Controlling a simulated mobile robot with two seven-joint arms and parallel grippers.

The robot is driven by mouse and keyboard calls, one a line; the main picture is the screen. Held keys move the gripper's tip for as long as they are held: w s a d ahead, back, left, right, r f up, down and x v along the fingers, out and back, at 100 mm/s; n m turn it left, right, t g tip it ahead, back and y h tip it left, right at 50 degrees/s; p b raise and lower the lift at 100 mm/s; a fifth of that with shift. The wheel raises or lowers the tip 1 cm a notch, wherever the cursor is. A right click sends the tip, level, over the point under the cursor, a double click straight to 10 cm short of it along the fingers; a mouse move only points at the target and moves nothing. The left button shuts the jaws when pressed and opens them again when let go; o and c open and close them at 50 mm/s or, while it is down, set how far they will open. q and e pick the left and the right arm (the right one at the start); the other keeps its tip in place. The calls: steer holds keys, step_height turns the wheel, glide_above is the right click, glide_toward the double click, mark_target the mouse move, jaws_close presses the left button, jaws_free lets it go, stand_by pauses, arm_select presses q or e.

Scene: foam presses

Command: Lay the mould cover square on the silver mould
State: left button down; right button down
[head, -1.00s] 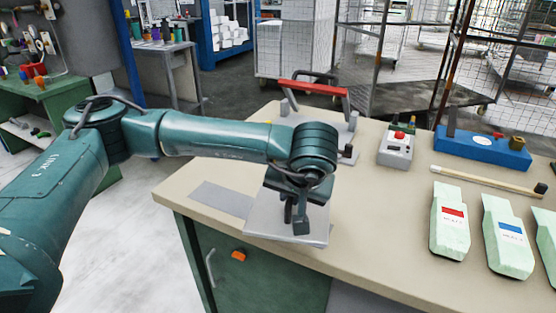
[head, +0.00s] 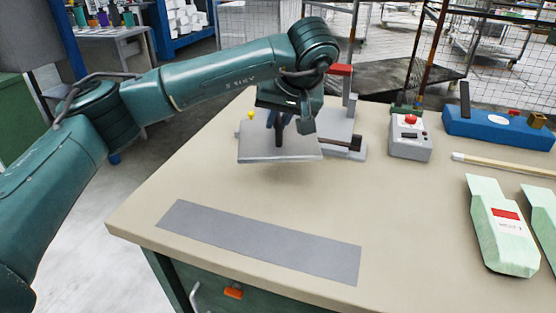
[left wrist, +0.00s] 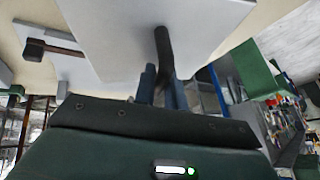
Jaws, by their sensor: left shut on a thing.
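The mould cover (head: 280,153), a flat light-grey plate with a dark upright post, hangs from my left gripper (head: 281,122) above the back part of the table. It looks near level, with its shadow on the bench below. In the left wrist view the cover (left wrist: 150,20) fills the top, and the left gripper (left wrist: 165,85) is shut on its dark post. Behind and right of the cover stands a light-grey device (head: 336,128) with a red bar and a dark lever; I cannot tell if this is the silver mould. The cover and arm hide part of it. My right gripper is not in view.
A flat grey sheet (head: 262,242) lies along the table's front edge. A grey box with a red button (head: 410,138), a blue block (head: 497,128), a wooden stick (head: 503,163) and pale green pieces (head: 500,225) stand to the right. The middle of the bench (head: 400,210) is clear.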

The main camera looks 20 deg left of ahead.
arm_select(q)
step_height(320, 180, down, 10)
steer(key=shift+r, duration=0.15)
stand_by(0.3)
steer(key=c, duration=1.5)
jaws_free()
steer(key=shift+f, duration=0.2)
steer(key=shift+o, duration=0.2)
